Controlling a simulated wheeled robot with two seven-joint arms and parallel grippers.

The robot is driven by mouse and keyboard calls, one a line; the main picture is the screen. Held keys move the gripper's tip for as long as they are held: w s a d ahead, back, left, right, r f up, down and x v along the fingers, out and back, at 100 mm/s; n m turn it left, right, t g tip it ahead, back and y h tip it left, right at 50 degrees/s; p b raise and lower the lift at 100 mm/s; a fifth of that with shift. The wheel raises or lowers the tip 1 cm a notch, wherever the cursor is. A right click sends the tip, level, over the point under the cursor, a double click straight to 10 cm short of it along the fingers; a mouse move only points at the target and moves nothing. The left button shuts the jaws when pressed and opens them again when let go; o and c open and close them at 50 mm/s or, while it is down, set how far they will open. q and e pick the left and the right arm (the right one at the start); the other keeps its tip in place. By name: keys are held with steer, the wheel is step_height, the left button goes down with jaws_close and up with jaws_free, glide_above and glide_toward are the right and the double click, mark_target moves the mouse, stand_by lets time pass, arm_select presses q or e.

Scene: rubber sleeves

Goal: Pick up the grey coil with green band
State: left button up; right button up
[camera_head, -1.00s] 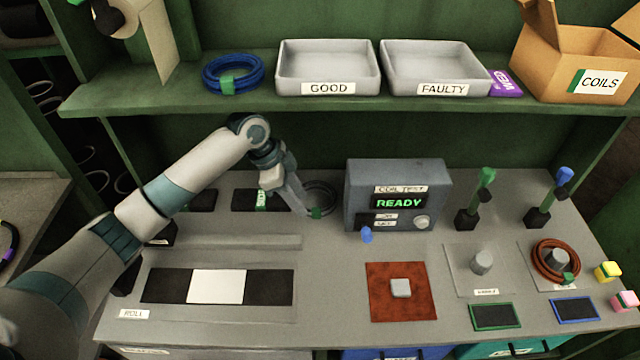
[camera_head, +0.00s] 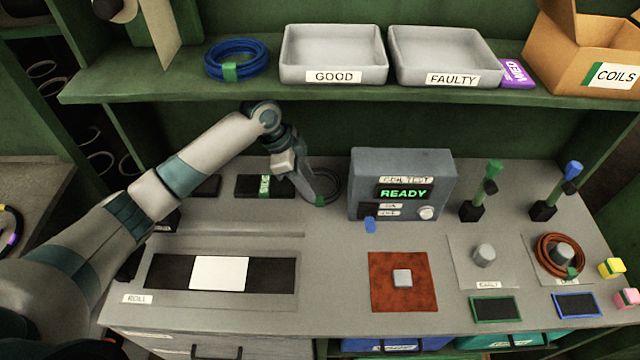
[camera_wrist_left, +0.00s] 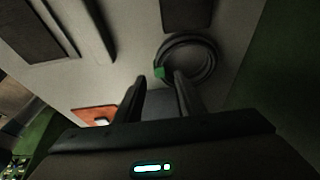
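The grey coil (camera_head: 337,184) lies at the back of the bench, left of the coil tester. My left gripper (camera_head: 317,198) reaches down at its near left side and hides part of it. The coil also shows in the left wrist view (camera_wrist_left: 213,60), with its green band (camera_wrist_left: 159,72) on the near left edge. In that view my left gripper (camera_wrist_left: 159,82) is open, with its two fingers apart and the band between and just beyond the tips. Nothing is held. My right gripper is not in view.
The coil tester (camera_head: 403,191) reading READY stands right of the coil. A dark flat block with a green strip (camera_head: 265,187) lies left. The shelf above holds a blue coil (camera_head: 233,60), the GOOD tray (camera_head: 333,55) and the FAULTY tray (camera_head: 444,57).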

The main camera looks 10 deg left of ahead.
mark_target(319, 197)
arm_select(q)
steer(key=shift+f, duration=0.1)
steer(key=shift+d+f+p, duration=0.3)
steer(key=shift+f+p, duration=0.05)
steer(key=shift+p, duration=0.1)
steer(key=p+x, duration=0.1)
steer(key=x, duration=0.2)
steer(key=shift+p, duration=0.3)
steer(key=shift+w+d+f, duration=0.1)
steer(key=shift+d+f, duration=0.15)
steer(key=shift+f, duration=0.35)
steer(key=shift+c, duration=0.6)
jaws_close()
steer(key=shift+r, duration=0.1)
